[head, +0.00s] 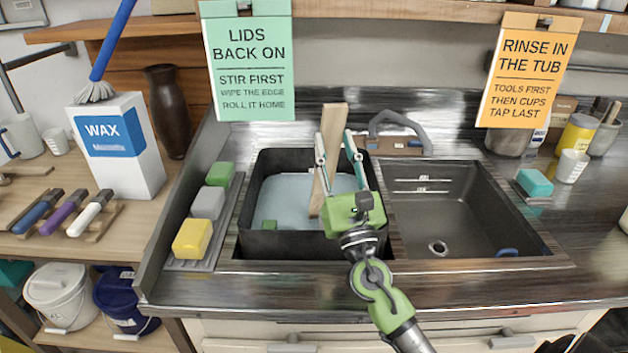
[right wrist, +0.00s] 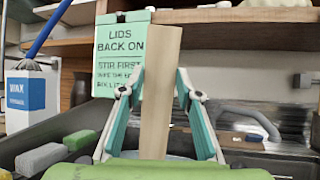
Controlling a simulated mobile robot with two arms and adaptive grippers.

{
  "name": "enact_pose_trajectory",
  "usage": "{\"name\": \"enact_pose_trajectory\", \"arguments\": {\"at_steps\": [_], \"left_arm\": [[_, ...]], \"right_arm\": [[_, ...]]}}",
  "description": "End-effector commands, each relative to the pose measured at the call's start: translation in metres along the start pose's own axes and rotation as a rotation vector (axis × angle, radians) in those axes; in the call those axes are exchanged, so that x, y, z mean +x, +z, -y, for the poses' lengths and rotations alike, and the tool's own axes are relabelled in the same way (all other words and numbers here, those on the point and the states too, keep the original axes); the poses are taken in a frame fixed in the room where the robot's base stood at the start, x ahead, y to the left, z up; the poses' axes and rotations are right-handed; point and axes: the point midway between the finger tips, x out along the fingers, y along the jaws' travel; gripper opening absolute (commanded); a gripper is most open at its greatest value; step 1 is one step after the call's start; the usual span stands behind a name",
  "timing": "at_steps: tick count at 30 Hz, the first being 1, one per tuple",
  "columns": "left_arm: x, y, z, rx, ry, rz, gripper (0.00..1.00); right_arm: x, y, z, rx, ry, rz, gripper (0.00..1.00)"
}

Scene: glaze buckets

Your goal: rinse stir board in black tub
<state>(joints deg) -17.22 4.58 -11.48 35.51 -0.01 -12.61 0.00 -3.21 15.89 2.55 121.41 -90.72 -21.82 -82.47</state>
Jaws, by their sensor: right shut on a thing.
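The stir board (head: 325,165) is a pale wooden slat. It stands slightly tilted over the black tub (head: 285,244), its lower end down in the tub; I cannot tell how deep it reaches into the pale blue water (head: 285,195). My right gripper (head: 335,146) comes over the tub's front right and is shut on the board. In the right wrist view, the board (right wrist: 160,95) rises between the teal fingers of the gripper (right wrist: 158,78). My left gripper is not in view.
Green, grey and yellow sponges (head: 192,239) lie on a tray at left. A grey faucet (head: 395,125) stands behind. A green sign (head: 250,60) and an orange sign (head: 525,70) hang above.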

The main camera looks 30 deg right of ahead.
Motion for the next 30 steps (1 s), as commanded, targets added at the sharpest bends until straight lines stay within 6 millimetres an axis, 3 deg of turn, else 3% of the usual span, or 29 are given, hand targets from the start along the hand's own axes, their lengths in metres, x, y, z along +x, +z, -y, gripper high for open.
{"name": "enact_pose_trajectory", "arguments": {"at_steps": [9,15,30], "left_arm": [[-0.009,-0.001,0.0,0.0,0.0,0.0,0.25],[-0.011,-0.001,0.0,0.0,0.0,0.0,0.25],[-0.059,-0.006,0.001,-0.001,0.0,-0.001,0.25]], "right_arm": [[0.03,-0.014,0.001,-0.049,0.02,-0.017,0.0],[0.037,-0.019,0.001,-0.062,0.027,-0.023,0.0],[0.055,0.026,-0.001,-0.06,0.026,-0.024,0.0]]}}
